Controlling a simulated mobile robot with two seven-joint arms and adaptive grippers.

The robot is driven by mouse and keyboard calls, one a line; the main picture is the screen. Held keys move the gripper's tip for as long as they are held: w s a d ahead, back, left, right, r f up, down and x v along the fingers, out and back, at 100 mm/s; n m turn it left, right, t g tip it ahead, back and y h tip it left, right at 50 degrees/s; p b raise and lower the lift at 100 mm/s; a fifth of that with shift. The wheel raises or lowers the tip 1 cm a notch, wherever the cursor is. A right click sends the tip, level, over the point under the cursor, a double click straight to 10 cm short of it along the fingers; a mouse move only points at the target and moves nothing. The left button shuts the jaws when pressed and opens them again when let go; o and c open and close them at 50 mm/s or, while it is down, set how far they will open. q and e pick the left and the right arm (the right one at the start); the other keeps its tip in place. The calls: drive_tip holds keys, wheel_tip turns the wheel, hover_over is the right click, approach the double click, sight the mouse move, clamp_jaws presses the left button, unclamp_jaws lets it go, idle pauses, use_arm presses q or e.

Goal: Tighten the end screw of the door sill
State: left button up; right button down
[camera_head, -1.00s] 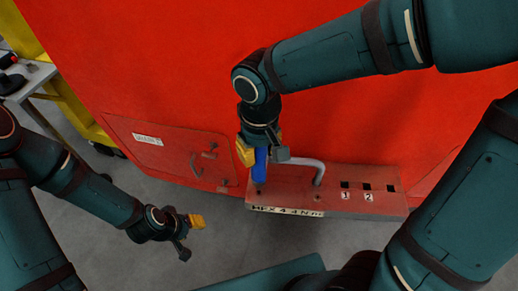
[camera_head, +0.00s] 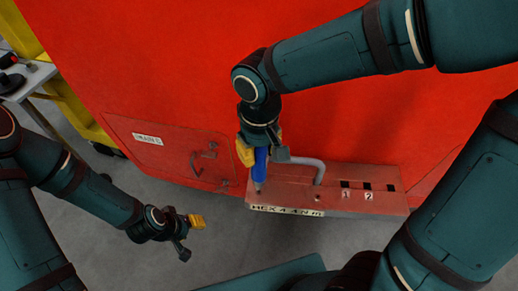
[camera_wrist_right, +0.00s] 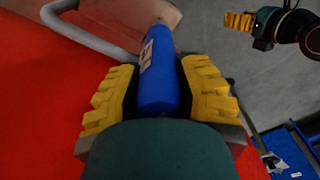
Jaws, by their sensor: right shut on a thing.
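The door sill is a red step (camera_head: 290,182) along the bottom of the red body, with a "HEX 4 4 N m" label on its front edge. My right gripper (camera_head: 260,153) is above the sill's left end, shut on a blue tool (camera_head: 260,170). The tool points down at the sill's left end; the screw under its tip is too small to make out. In the right wrist view the blue tool (camera_wrist_right: 160,75) sits between the yellow finger pads. My left gripper (camera_head: 190,237) is open and empty over the floor at lower left.
A bent grey handle (camera_head: 318,168) rises from the sill close to the right of the tool. Square holes marked 1 and 2 (camera_head: 367,186) lie farther right. A red hatch with a latch (camera_head: 204,158) is to the left. The grey floor (camera_head: 120,255) around my left gripper is clear.

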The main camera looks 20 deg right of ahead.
idle(0.3)
drive_tip(key=shift+r+p, duration=2.25)
drive_tip(key=shift+r, duration=0.5)
drive_tip(key=shift+f, duration=0.1)
